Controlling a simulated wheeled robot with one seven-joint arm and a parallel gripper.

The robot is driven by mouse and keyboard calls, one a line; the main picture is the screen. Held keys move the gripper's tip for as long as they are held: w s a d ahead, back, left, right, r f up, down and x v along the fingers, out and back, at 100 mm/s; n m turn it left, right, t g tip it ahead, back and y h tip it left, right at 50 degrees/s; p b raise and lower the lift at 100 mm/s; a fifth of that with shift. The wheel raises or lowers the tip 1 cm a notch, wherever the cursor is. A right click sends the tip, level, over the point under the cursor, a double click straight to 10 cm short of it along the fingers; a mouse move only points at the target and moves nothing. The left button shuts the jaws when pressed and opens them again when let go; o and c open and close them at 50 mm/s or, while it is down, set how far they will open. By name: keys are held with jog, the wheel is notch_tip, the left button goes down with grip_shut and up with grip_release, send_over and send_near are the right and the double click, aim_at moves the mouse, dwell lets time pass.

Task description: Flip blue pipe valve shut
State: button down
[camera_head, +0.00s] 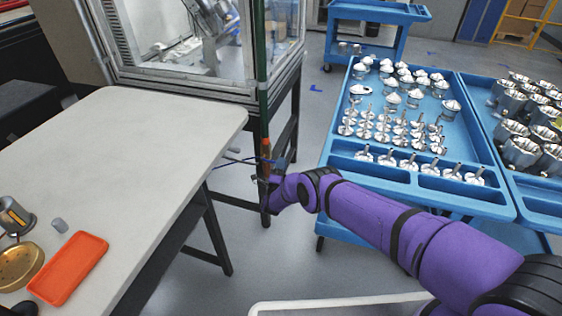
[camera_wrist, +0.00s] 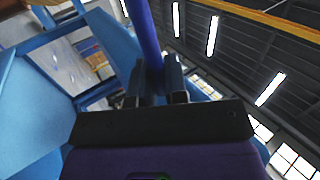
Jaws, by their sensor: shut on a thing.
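The blue pipe valve's handle (camera_wrist: 147,35) shows in the wrist view as a long blue bar running up from between my gripper's (camera_wrist: 155,80) two dark fingers. The fingers are shut on it. In the head view my purple arm reaches left, and my gripper (camera_head: 269,183) is at an upright pipe (camera_head: 262,60) by the machine's front leg. The pipe is green above and orange lower down. A thin blue part (camera_head: 250,160) shows just above my gripper there. The valve body is small and partly hidden by my wrist, so its exact position is unclear.
A white-topped table (camera_head: 130,150) stands left of my gripper, with an orange tray (camera_head: 68,268) on it. A glass-fronted machine (camera_head: 190,60) stands behind. Blue carts (camera_head: 480,205) with metal parts are on the right. Grey floor is open between table and carts.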

jog(key=shift+f+m+h, duration=0.35)
jog(key=shift+m+h, duration=0.05)
jog(key=shift+m, duration=0.3)
jog(key=c, duration=1.2)
grip_release()
jog(key=shift+o, duration=0.2)
jog(key=v, duration=1.1)
jog(key=shift+r, duration=0.15)
jog(key=shift+a, duration=0.15)
